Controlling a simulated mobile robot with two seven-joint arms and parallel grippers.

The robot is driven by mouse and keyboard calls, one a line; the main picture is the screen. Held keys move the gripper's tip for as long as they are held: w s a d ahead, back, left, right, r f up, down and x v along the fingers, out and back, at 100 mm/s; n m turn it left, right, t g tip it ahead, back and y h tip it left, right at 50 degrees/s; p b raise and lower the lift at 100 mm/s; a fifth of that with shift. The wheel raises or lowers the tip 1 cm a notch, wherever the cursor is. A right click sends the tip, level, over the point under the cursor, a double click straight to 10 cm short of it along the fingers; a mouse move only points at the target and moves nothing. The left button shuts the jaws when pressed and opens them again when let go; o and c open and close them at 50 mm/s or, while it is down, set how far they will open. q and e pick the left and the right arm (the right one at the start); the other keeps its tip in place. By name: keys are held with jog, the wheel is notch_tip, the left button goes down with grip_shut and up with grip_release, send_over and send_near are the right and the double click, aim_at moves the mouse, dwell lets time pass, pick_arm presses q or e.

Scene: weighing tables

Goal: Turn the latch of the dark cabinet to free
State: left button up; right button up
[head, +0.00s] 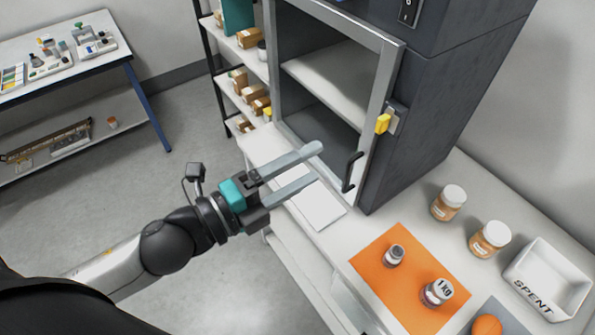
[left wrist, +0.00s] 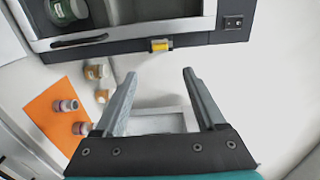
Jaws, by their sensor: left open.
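The dark cabinet (head: 425,110) stands on the white bench, its light-framed door facing left. The latch is a yellow tab (head: 383,123) on a grey plate at the edge of the door frame. It also shows in the left wrist view (left wrist: 160,45), beyond the fingertips and lying crosswise there. A black door handle (head: 350,172) sits below the latch. My left gripper (head: 316,163) is open and empty, in front of the cabinet and left of the handle. In the wrist view its fingers (left wrist: 160,75) point toward the latch, apart from it. My right gripper is not in view.
An orange mat (head: 410,280) bears a small jar (head: 394,256) and a 1 kg jar (head: 437,292). Two orange jars (head: 449,203) (head: 490,239) and a white SPENT tray (head: 546,280) stand right. Shelves (head: 240,85) with boxes are behind my gripper.

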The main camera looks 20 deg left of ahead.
pick_arm(q)
jog(key=shift+s+a, duration=0.25)
jog(key=shift+s, duration=0.1)
dwell(0.4)
